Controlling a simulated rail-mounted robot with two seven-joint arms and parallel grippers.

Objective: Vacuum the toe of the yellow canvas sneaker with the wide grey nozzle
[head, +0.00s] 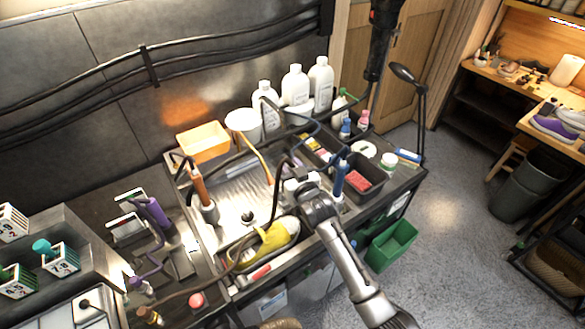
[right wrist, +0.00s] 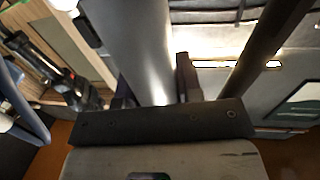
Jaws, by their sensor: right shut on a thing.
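The yellow canvas sneaker (head: 272,238) lies in a dark tray at the front edge of the workbench, its white sole side showing. My right gripper (head: 302,188) is above and just right of the sneaker, apart from it as far as I can tell. It is shut on a grey tool, which shows as a smooth grey cylinder (right wrist: 140,45) in the right wrist view. A dark hose runs up from it in the head view. The tool's working end is mostly hidden, so I cannot confirm its width. My left gripper is not in view.
An orange-handled tool (head: 199,188) and a blue tool (head: 340,180) stand upright in holders on either side. White bottles (head: 295,86), an orange bin (head: 203,141) and a dark box (head: 361,180) crowd the bench. A purple tool (head: 157,214) stands left.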

